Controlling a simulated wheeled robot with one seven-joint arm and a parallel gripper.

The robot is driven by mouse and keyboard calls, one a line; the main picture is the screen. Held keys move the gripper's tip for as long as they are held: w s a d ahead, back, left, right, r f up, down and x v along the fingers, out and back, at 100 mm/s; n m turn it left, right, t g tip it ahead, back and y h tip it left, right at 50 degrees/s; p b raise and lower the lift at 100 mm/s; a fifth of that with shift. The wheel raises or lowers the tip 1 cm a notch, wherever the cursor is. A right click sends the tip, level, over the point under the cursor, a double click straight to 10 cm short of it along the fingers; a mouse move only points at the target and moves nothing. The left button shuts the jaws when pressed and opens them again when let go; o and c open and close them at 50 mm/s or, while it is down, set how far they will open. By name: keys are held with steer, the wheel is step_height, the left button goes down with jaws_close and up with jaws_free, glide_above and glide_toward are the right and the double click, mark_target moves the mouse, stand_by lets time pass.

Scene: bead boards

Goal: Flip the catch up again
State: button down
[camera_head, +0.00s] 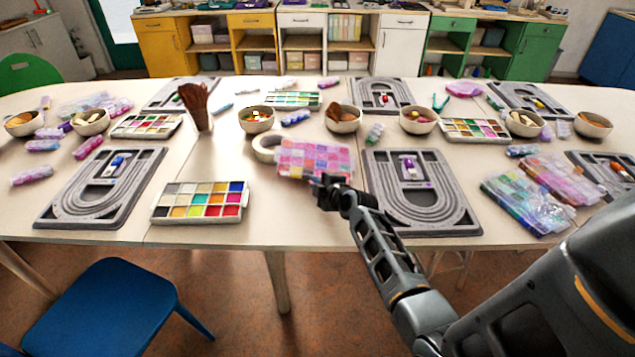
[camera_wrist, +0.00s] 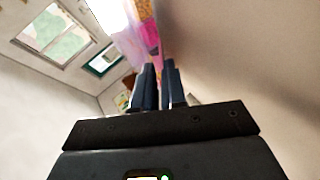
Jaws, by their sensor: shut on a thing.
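A clear bead box (camera_head: 315,158) with pink, purple and orange compartments is at the middle of the table. My gripper (camera_head: 328,183) is at its front right corner, shut on the box's edge. In the wrist view the two dark fingers (camera_wrist: 160,72) are close together, with the pink and orange box (camera_wrist: 146,32) just beyond their tips. The catch is too small to make out, so I cannot tell whether it is up or down. The box looks slightly tilted; I cannot tell if it rests fully on the table.
A grey bead board (camera_head: 418,218) is to the right, and a paint tray (camera_head: 199,216) is at front left. A bowl (camera_head: 343,126) stands behind. Bare tabletop (camera_head: 295,215) lies in front of the box.

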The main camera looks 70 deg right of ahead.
mark_target(319, 173)
steer(key=y, duration=0.1)
steer(key=d+r+g+y+p, duration=0.1)
steer(key=shift+w+r+m+y, duration=0.15)
steer(key=shift+r+m+y, duration=0.15)
steer(key=shift+y, duration=0.1)
steer(key=shift+w+d+r+g+y+p, duration=0.1)
steer(key=shift+d+g+y+p, duration=0.15)
steer(key=shift+y, duration=0.4)
steer(key=shift+w+d+r+g+y+p, duration=0.15)
steer(key=shift+d+g+y, duration=0.2)
steer(key=shift+y, duration=0.3)
steer(key=shift+f, duration=0.1)
steer(key=c, duration=1.2)
jaws_free()
steer(key=shift+o, duration=0.2)
steer(key=shift+s, duration=0.15)
steer(key=v, duration=0.7)
steer(key=shift+r+b, duration=0.35)
steer(key=shift+s, duration=0.15)
